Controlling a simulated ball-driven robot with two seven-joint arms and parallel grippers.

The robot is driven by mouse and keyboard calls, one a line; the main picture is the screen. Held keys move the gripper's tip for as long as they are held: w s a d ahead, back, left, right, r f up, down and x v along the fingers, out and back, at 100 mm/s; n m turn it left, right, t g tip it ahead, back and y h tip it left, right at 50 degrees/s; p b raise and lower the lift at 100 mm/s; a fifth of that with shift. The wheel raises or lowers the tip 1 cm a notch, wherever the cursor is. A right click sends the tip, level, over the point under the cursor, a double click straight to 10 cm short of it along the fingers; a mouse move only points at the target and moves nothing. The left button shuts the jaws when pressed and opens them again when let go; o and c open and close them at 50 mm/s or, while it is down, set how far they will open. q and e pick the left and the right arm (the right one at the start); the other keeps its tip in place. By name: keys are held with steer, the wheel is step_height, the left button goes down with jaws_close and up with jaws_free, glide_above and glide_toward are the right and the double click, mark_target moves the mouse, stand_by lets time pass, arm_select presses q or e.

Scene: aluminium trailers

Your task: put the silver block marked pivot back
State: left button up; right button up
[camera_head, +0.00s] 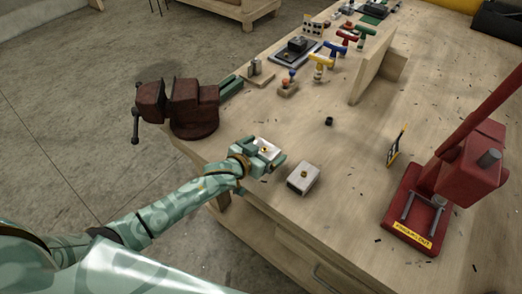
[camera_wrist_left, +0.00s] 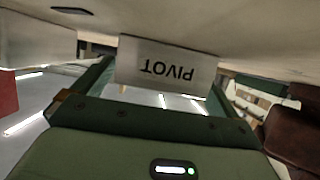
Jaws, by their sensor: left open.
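A silver block (camera_head: 267,146) with a small brass-coloured spot on top is near the left front edge of the wooden bench. In the left wrist view its label reads PIVOT upside down on the facing side (camera_wrist_left: 168,66). My left gripper (camera_head: 265,153) is open, with its green fingers on either side of this block; small gaps seem to show beside it in the wrist view. The block appears to rest on the bench top. A second silver block (camera_head: 303,178) stands just to the right, outside the fingers. My right gripper is not in view.
A dark red vise (camera_head: 193,108) is clamped at the bench edge behind my left gripper. A red press (camera_head: 465,165) stands at the right. A small black cylinder (camera_head: 329,121) and an upright wooden board (camera_head: 373,66) are farther back. The bench between the blocks and press is mostly clear.

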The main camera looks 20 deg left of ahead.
arm_select(q)
steer(key=shift+s+a+r, duration=0.1)
steer(key=shift+s+r, duration=0.15)
steer(key=shift+r, duration=0.05)
steer(key=p+v, duration=0.3)
steer(key=v, duration=0.8)
steer(key=shift+s+a+r, duration=0.1)
steer(key=shift+s, duration=0.1)
